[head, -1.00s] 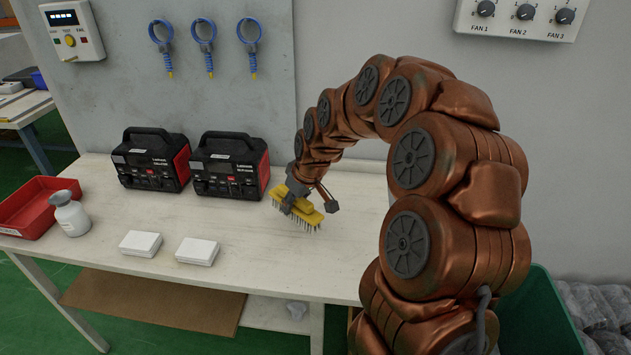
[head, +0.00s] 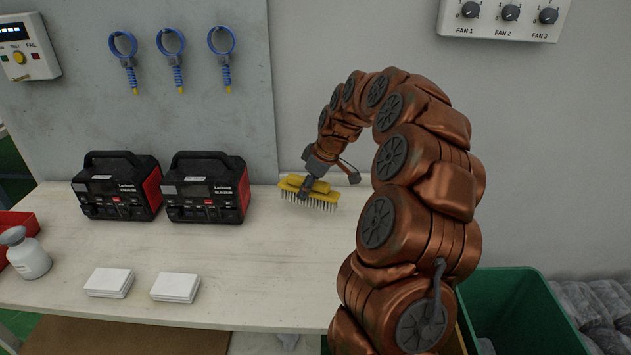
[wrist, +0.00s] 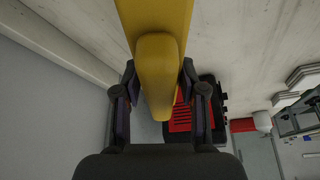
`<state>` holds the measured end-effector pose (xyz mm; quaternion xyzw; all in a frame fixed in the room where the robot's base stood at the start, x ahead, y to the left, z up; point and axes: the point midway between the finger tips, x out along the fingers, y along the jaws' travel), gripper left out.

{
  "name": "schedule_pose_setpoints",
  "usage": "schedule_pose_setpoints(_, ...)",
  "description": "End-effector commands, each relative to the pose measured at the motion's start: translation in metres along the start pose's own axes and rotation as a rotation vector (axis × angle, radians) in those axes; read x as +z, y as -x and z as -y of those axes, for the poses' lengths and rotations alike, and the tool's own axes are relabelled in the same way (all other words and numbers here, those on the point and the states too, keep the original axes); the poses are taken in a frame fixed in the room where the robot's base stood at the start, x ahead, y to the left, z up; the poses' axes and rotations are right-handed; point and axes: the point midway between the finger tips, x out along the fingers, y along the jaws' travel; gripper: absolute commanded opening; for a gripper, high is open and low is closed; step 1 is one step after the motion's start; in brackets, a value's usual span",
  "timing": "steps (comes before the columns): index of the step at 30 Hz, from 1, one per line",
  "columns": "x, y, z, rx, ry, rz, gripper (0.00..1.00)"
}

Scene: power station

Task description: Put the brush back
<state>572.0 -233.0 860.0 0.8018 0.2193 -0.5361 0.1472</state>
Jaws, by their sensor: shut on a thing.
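The brush (head: 325,198) has a yellow back and dark bristles that point down. In the head view it is at the right part of the white table (head: 270,270), right of the two black and red units. My gripper (head: 306,190) is shut on its yellow handle from above. In the wrist view the yellow handle (wrist: 157,75) sits between the two fingers of my gripper (wrist: 158,100). I cannot tell whether the bristles touch the table top.
Two black and red power units (head: 118,188) (head: 207,190) stand at the back. Two white box stacks (head: 108,282) (head: 175,287), a white bottle (head: 28,256) and a red tray (head: 14,222) are further left. A green bin (head: 515,300) stands right of the table. The table's middle is clear.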

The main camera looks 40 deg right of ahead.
Motion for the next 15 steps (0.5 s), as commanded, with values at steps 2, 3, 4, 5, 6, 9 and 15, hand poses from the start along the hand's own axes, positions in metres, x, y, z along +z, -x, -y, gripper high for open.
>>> schedule_pose_setpoints(2,-0.001,-0.003,-0.012,0.0,-0.002,0.002,0.16)
schedule_pose_setpoints(3,-0.002,-0.003,-0.018,0.002,-0.002,0.001,0.16)
schedule_pose_setpoints(4,-0.003,-0.003,-0.021,0.002,-0.003,0.001,0.16)
schedule_pose_setpoints(5,-0.003,-0.004,-0.025,0.001,-0.003,0.001,0.16)
schedule_pose_setpoints(6,-0.004,-0.005,-0.029,-0.001,-0.003,0.002,0.16)
schedule_pose_setpoints(9,-0.005,-0.008,-0.042,0.001,-0.004,0.002,0.16)
schedule_pose_setpoints(15,-0.009,-0.011,-0.065,0.002,-0.005,0.003,0.16)
